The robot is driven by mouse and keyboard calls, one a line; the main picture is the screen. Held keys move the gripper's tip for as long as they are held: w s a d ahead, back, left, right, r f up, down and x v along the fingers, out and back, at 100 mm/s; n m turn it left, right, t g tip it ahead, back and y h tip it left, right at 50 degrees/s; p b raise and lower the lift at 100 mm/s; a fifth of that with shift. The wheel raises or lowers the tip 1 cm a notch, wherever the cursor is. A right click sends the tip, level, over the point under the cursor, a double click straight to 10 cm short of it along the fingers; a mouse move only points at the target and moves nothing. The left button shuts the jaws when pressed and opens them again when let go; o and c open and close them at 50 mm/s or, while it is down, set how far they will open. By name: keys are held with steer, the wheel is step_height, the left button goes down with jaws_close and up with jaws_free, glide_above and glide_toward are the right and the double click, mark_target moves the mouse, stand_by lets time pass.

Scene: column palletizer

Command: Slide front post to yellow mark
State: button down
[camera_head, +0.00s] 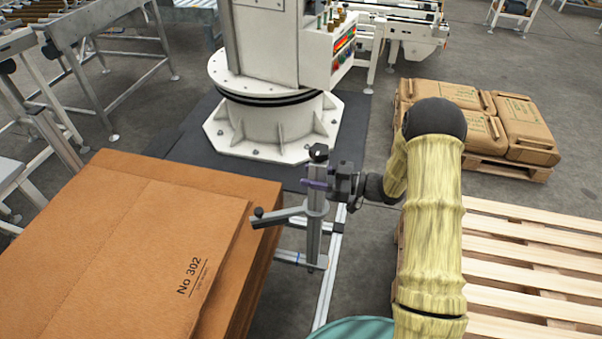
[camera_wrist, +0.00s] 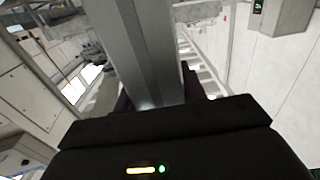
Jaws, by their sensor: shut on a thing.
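The front post (camera_head: 314,240) is a grey metal upright with a black knob on top. It stands upright on a pale metal rail (camera_head: 327,285), beside the cardboard stack. A grey side arm (camera_head: 280,215) with a black knob reaches left from it to the cardboard. My gripper (camera_head: 318,184) comes from the right and is shut on the post's upper part. In the wrist view the post (camera_wrist: 148,50) rises between the dark fingers (camera_wrist: 155,98). I cannot clearly make out a yellow mark on the rail.
A stack of flat cardboard (camera_head: 130,240) fills the left front. A white machine pedestal (camera_head: 270,125) stands behind the post. An empty wooden pallet (camera_head: 530,270) lies at right, with a pallet of brown sacks (camera_head: 520,130) beyond. A teal round surface (camera_head: 350,329) is at the bottom.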

steer(key=shift+w+d+r, duration=0.2)
steer(key=shift+w, duration=0.05)
steer(key=c, duration=1)
jaws_free()
steer(key=shift+c, duration=0.2)
steer(key=shift+o, duration=1.1)
steer(key=shift+w+f, duration=0.1)
steer(key=shift+w, duration=0.05)
steer(key=shift+s+d, duration=0.1)
steer(key=shift+s, duration=0.1)
steer(key=shift+s+d+f, duration=0.1)
steer(key=s+d+b, duration=0.3)
steer(key=d+b, duration=0.1)
steer(key=d, duration=1.3)
steer(key=shift+s, duration=0.15)
